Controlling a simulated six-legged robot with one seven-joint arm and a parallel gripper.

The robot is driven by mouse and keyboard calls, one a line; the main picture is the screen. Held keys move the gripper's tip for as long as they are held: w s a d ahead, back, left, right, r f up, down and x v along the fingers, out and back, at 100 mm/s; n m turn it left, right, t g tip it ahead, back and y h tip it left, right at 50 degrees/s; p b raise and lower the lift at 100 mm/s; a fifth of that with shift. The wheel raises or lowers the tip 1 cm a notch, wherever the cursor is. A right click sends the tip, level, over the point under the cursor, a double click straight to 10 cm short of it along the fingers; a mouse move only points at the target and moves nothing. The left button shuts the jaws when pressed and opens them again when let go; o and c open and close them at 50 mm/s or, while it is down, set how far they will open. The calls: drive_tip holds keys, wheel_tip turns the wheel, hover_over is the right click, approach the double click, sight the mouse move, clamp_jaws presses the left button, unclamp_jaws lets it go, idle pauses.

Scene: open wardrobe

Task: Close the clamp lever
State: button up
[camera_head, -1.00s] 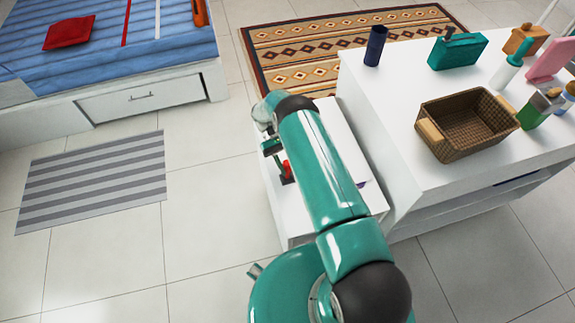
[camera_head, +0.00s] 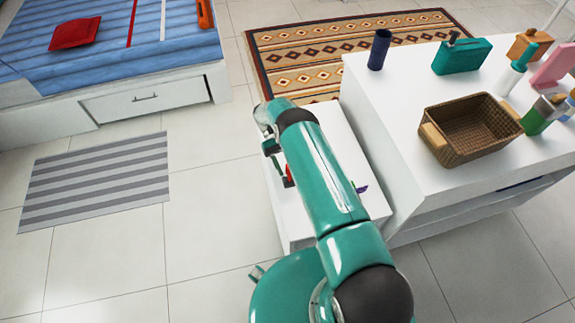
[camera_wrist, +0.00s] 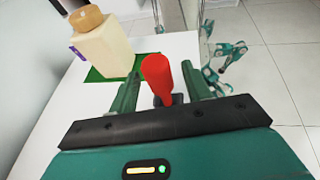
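The red clamp lever handle (camera_wrist: 158,78) stands upright between the two fingers of my gripper (camera_wrist: 163,88) in the wrist view. The fingers are apart, with a gap visible on each side of the red handle. A dark piece shows at the handle's foot; the rest of the clamp is hidden behind my gripper. In the head view a small bit of the red lever (camera_head: 289,174) shows beside my arm, over the low white cabinet. My gripper (camera_head: 275,160) is mostly hidden there by my arm.
A cream bottle with a tan cap (camera_wrist: 103,45) stands on a green mat (camera_wrist: 97,76) left of the lever. A higher white dresser (camera_head: 400,150) is at the right, bearing a wicker basket (camera_head: 468,128). Open tiled floor (camera_head: 215,215) lies to the left.

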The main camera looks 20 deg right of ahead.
drive_tip(key=shift+s+r, duration=0.2)
drive_tip(key=shift+r, duration=1.65)
drive_tip(key=s+r, duration=0.9)
drive_tip(key=s, duration=0.4)
drive_tip(key=shift+s, duration=0.35)
drive_tip(key=shift+r, duration=0.15)
wheel_tip(320, 180, up, 17)
drive_tip(key=m+t+y, duration=0.1)
drive_tip(key=t, duration=0.7)
drive_tip(key=s+r+t, duration=0.4)
drive_tip(key=r+t, duration=0.1)
drive_tip(key=r, duration=0.2)
drive_tip(key=s+r+m+t+y, duration=0.1)
drive_tip(key=s+r+t, duration=0.4)
drive_tip(key=r, duration=0.3)
drive_tip(key=shift+d+t+y, duration=0.2)
drive_tip(key=shift+t+y, duration=0.1)
drive_tip(key=shift+t, duration=0.4)
